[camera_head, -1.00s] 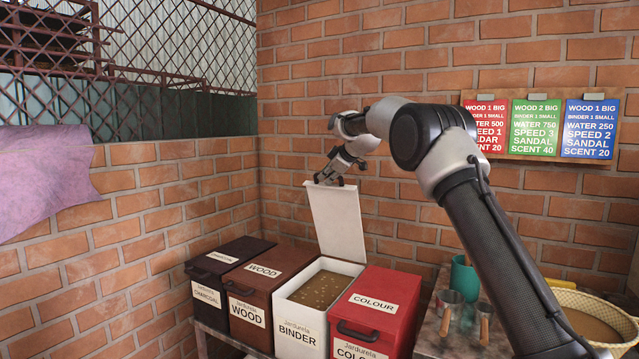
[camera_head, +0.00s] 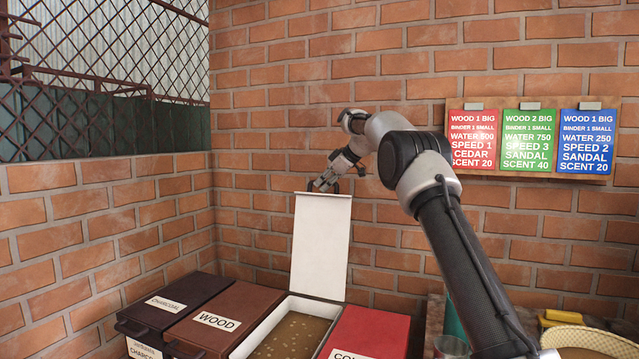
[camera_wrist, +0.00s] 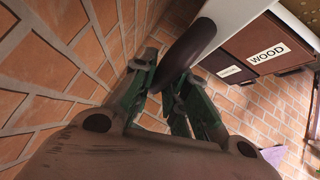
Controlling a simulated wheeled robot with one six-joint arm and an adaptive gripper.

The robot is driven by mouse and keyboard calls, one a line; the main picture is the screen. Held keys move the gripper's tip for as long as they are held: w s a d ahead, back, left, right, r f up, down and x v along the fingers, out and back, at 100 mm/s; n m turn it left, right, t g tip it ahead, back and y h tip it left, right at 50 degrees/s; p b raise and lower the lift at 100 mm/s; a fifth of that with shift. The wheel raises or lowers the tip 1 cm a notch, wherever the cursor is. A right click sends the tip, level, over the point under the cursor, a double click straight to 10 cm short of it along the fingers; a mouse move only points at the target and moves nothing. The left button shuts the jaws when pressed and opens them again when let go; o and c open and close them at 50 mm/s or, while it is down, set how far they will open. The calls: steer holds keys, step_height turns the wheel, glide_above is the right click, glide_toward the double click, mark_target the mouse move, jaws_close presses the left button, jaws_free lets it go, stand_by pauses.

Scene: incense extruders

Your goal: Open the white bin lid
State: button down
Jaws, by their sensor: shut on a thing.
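The white bin (camera_head: 258,340) stands in the row of bins, with brown grainy binder inside. Its white lid (camera_head: 320,246) stands open, nearly upright on its back edge. My gripper (camera_head: 325,185) is at the top edge of the lid, by the wall. In the wrist view my gripper (camera_wrist: 166,88) has its fingers closed around the dark curved lid handle (camera_wrist: 188,50). A strip of the white lid (camera_wrist: 228,22) shows beside the handle.
A dark charcoal bin (camera_head: 168,302) and a brown wood bin (camera_head: 222,318) stand to the left. A red colour bin (camera_head: 372,332) stands to the right. The brick wall (camera_head: 265,160) is close behind the lid. Recipe cards (camera_head: 528,140) hang at right.

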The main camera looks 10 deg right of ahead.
steer(key=shift+d+f, duration=0.15)
steer(key=shift+f, duration=0.45)
steer(key=c, duration=1.4)
jaws_free()
steer(key=shift+r, duration=0.3)
steer(key=shift+r, duration=0.1)
steer(key=v, duration=1.1)
steer(key=shift+s+d+r, duration=0.1)
steer(key=shift+s+r, duration=0.1)
steer(key=shift+r, duration=0.1)
